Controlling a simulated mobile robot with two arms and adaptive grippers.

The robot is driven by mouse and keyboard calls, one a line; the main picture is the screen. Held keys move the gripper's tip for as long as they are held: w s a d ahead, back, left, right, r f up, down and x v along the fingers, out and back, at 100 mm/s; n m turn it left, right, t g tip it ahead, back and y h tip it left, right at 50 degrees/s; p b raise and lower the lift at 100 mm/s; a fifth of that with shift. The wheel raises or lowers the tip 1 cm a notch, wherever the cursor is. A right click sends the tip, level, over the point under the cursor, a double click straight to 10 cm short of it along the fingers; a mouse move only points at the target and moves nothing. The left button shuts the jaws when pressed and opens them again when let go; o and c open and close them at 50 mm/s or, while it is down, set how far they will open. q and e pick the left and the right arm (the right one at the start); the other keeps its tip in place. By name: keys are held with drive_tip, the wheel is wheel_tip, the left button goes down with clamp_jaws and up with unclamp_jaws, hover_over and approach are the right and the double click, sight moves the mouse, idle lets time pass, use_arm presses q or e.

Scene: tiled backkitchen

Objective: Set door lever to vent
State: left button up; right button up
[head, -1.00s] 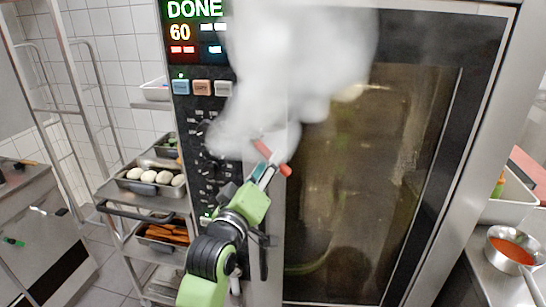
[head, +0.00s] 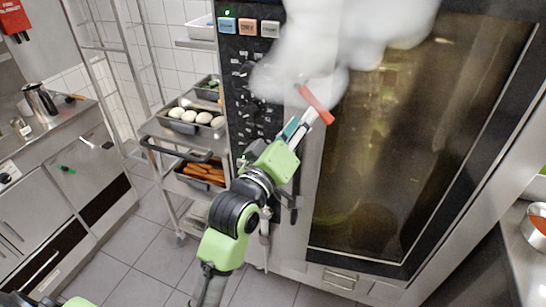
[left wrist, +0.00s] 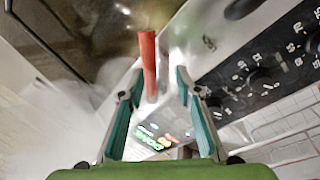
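The red door lever (head: 316,105) sits on the steel strip between the oven's control panel and its glass door. White steam hides the area around its upper end. The oven door (head: 400,150) looks closed. My left gripper (head: 301,122) is at the lever, coming from below. In the left wrist view the fingers (left wrist: 160,75) are spread apart, with the red lever (left wrist: 148,65) reaching between them, nearer the left finger. I see a gap on both sides, and no clear contact. My right gripper is not in view.
Thick steam (head: 335,35) covers the top of the oven. The control panel (head: 250,90) with knobs is left of the lever. A trolley (head: 163,132) with trays of food stands further left. A steel counter with a pan (head: 537,225) is at right.

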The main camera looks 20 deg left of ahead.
use_arm(q)
drive_tip(key=s+a+f+p, duration=0.1)
drive_tip(key=s+p, duration=0.1)
drive_tip(key=s, duration=1)
drive_tip(key=shift+s+a+f, duration=0.3)
drive_tip(key=shift+a, duration=0.1)
idle(0.4)
drive_tip(key=shift+p, duration=0.3)
idle(0.4)
